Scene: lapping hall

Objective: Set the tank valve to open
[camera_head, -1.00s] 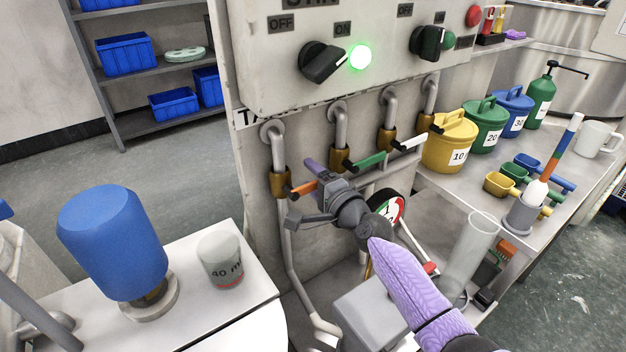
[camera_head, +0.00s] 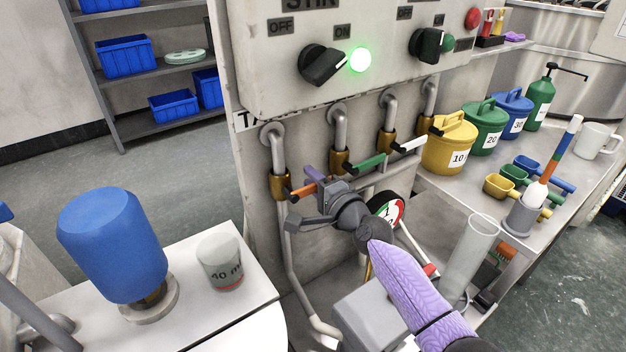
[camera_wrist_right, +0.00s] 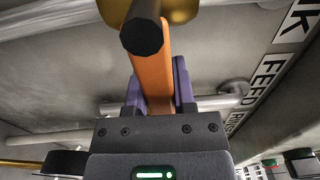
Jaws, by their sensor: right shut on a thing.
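The leftmost brass valve (camera_head: 279,187) sits on a grey pipe on the panel, below a label strip that starts with "T". Its orange lever (camera_head: 301,190) sticks out to the right, and it also shows in the right wrist view (camera_wrist_right: 152,78). My right gripper (camera_head: 310,182) is shut on this lever, with a purple finger on each side of it in the wrist view. Part of the lever is hidden by the gripper in the head view. My left gripper is not in view.
Green (camera_head: 366,162) and white (camera_head: 409,145) levers stand close to the right of my gripper. A pressure gauge (camera_head: 394,212) and a clear cylinder (camera_head: 470,255) are near my right arm. A blue bottle (camera_head: 112,240) and a beaker (camera_head: 220,260) stand on the left table.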

